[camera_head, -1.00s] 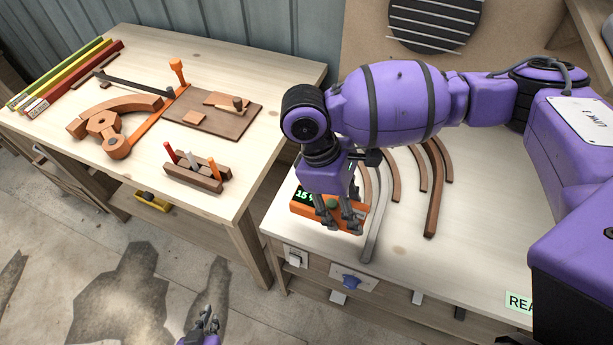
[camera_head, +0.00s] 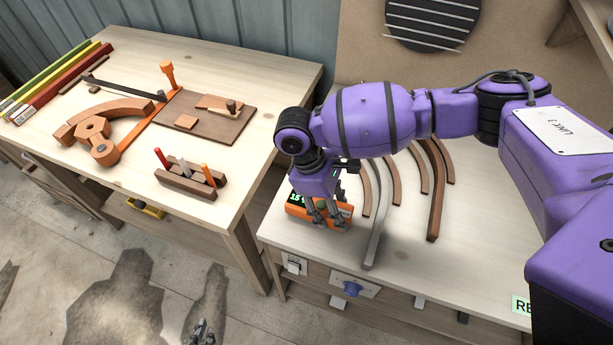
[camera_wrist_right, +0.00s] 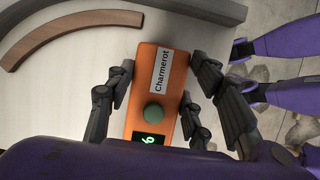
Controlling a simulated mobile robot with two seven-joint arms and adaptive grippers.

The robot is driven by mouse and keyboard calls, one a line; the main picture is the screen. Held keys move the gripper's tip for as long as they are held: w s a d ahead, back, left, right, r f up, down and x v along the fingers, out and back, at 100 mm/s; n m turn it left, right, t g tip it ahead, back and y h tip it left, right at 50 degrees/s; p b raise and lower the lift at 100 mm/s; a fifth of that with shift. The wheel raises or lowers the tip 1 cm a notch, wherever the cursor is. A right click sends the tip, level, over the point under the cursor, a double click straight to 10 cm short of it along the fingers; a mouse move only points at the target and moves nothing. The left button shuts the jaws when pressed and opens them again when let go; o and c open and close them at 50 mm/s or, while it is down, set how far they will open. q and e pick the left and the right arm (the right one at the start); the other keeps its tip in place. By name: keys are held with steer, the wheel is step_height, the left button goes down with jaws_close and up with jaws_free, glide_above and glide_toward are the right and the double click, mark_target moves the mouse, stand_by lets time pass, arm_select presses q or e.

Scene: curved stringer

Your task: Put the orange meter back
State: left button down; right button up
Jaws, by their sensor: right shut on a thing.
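The orange meter (camera_head: 335,221) is at the front left corner of the right workbench (camera_head: 400,262). It is a box with a green digital display and a green knob. My right gripper (camera_head: 325,212) comes down from above and is shut across the meter. The right wrist view shows the meter (camera_wrist_right: 163,85) between the fingers, with its "Charmerot" label facing the camera. I cannot tell whether its underside touches the bench.
Curved strips, brown ones (camera_head: 437,205) and a grey one (camera_head: 375,215), lie just right of the meter. The left bench (camera_head: 235,90) carries a wooden jig and a marker holder (camera_head: 190,184). A gap separates the benches. The right bench's front middle is clear.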

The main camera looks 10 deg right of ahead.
mark_target(316, 204)
steer(key=shift+f, duration=0.1)
steer(key=o, duration=1.2)
steer(key=shift+c, duration=0.2)
steer(key=v, duration=1.2)
